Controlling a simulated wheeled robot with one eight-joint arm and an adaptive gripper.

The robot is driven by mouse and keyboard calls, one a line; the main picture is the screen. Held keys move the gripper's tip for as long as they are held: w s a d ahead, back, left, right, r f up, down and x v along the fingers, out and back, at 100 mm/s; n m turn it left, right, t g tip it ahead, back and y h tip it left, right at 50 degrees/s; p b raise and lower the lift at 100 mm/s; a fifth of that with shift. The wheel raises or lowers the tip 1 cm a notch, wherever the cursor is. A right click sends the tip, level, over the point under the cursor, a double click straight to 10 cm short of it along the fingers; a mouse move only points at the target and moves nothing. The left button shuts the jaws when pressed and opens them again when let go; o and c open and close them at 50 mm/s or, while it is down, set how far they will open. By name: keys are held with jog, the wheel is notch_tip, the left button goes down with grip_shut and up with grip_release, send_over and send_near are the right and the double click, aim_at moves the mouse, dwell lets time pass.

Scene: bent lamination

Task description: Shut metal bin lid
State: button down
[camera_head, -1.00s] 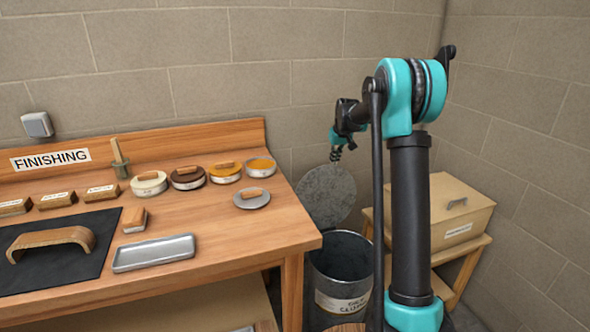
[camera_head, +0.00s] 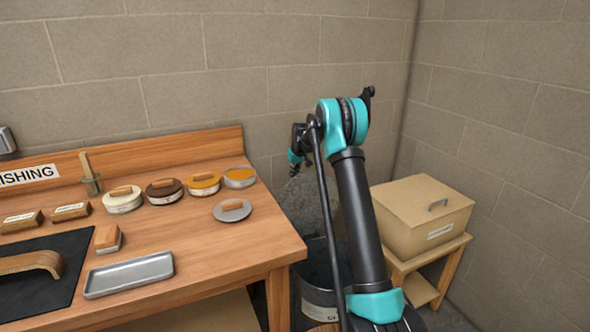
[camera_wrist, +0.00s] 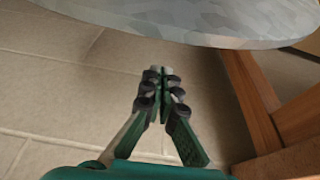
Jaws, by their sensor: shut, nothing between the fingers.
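The metal bin (camera_head: 318,297) stands on the floor just right of the workbench, largely hidden behind my arm. Its grey round lid (camera_head: 303,207) stands tilted up at the back of the bin, open, partly covered by my arm. In the wrist view the lid (camera_wrist: 215,22) spans the top as a broad grey disc. My gripper (camera_head: 294,170) is at the lid's upper edge in the head view, small and partly hidden. In the wrist view my gripper (camera_wrist: 156,76) has its fingers together and empty, with the tips just below the lid's rim; contact cannot be told.
The wooden workbench (camera_head: 240,238) is on the left, with tins, a grey tray (camera_head: 130,275) and wooden blocks. A cardboard-coloured box (camera_head: 422,212) sits on a small wooden stand to the right. Block walls close in behind and right.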

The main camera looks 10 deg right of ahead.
jog(key=shift+s+d+f, duration=0.1)
jog(key=shift+s+d, duration=0.1)
jog(key=shift+s, duration=0.4)
jog(key=shift+s+d+f, duration=0.1)
jog(key=shift+s+d, duration=0.1)
jog(key=shift+s, duration=0.45)
jog(key=shift+s+d+f, duration=0.1)
jog(key=shift+s+d, duration=0.1)
jog(key=shift+s, duration=0.4)
